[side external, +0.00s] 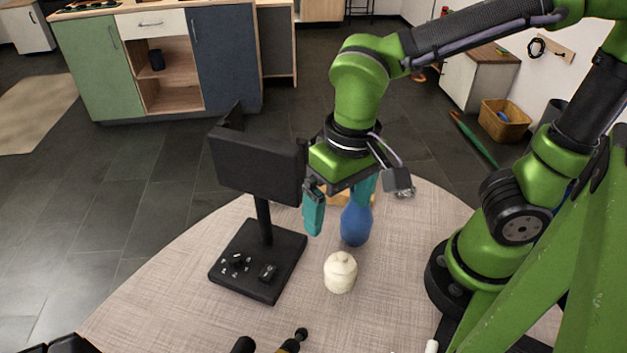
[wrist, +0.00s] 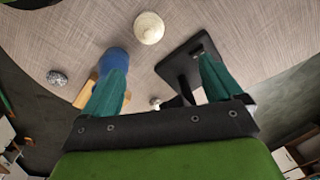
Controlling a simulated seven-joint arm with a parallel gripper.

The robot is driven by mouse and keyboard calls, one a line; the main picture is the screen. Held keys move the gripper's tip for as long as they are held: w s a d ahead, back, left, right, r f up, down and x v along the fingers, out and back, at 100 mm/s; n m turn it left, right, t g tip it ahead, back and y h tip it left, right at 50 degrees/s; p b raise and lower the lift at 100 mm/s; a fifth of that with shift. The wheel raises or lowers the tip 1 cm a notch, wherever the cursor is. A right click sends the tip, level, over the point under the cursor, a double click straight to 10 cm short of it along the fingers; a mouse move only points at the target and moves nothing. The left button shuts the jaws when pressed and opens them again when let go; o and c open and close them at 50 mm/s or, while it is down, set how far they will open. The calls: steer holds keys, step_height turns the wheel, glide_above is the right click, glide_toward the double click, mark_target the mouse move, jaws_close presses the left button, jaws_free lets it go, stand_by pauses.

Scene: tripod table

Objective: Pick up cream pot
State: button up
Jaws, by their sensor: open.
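The cream pot (side external: 340,272) is a small, round, lidded pot standing upright on the table. In the wrist view the pot (wrist: 149,28) is near the top, beyond my fingertips and between their lines. My gripper (side external: 338,212) is open, with teal fingers spread apart, above the table and behind the pot in the side view. In the wrist view the gripper (wrist: 160,68) has nothing between its fingers. A blue vase (side external: 356,222) stands beside the right finger in the side view, overlapped by it; I cannot tell whether they touch.
A black stand with a panel (side external: 257,165) and a square base (side external: 258,262) is left of the pot. A tan wooden object (wrist: 84,92) and a grey speckled item (wrist: 57,78) lie near the vase. Bare table (side external: 180,290) lies at the left.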

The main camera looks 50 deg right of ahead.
mark_target(340, 267)
steer(key=f, duration=0.5)
steer(key=f+m, duration=0.1)
steer(key=f, duration=0.5)
steer(key=f+m, duration=0.1)
steer(key=f, duration=0.4)
steer(key=shift+s+d+f+h, duration=0.3)
steer(key=shift+s+d+f, duration=0.05)
steer(key=c, duration=1.2)
steer(key=shift+r, duration=0.1)
